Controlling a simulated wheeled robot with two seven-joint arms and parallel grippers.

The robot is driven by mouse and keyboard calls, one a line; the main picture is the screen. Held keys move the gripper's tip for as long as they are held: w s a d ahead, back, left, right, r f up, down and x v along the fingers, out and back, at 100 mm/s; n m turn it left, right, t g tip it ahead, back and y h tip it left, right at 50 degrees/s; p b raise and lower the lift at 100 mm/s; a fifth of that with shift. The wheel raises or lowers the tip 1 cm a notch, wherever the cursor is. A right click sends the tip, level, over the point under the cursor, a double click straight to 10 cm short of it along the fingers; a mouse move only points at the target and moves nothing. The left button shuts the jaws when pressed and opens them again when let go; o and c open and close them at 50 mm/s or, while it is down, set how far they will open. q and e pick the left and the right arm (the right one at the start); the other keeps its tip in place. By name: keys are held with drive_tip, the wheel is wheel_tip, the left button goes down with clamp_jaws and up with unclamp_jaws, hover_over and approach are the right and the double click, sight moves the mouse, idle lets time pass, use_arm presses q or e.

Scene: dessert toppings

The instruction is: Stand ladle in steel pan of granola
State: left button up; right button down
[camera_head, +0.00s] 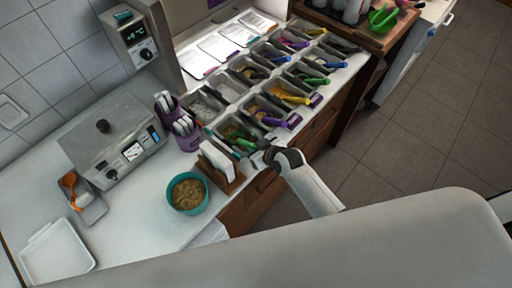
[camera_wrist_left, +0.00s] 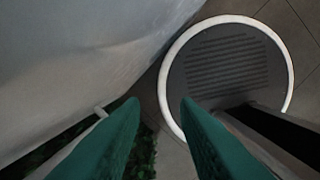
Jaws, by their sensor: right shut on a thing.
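My right gripper (camera_head: 262,150) is at the front edge of the counter, beside the nearest steel pan (camera_head: 226,124). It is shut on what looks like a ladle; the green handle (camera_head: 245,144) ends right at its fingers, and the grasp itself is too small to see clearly. The ladle's head is in or over that pan, among greenish and brown contents. Another steel pan (camera_head: 252,103) behind it holds brownish bits; I cannot tell for sure which pan holds granola. My left gripper (camera_wrist_left: 160,104) shows only in the left wrist view, its teal fingers apart and empty.
A teal bowl (camera_head: 187,208) of brown crumbs stands on the counter, near a napkin holder (camera_head: 222,163) and a purple cutlery holder (camera_head: 188,142). More pans with coloured ladles run to the back right. A white tray (camera_head: 55,250) lies front left.

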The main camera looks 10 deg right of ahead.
idle(0.3)
drive_tip(key=c, duration=0.7)
unclamp_jaws()
wheel_tip(320, 180, up, 3)
drive_tip(key=p, duration=0.2)
drive_tip(key=shift+p, duration=0.4)
drive_tip(key=shift+r, duration=2.5)
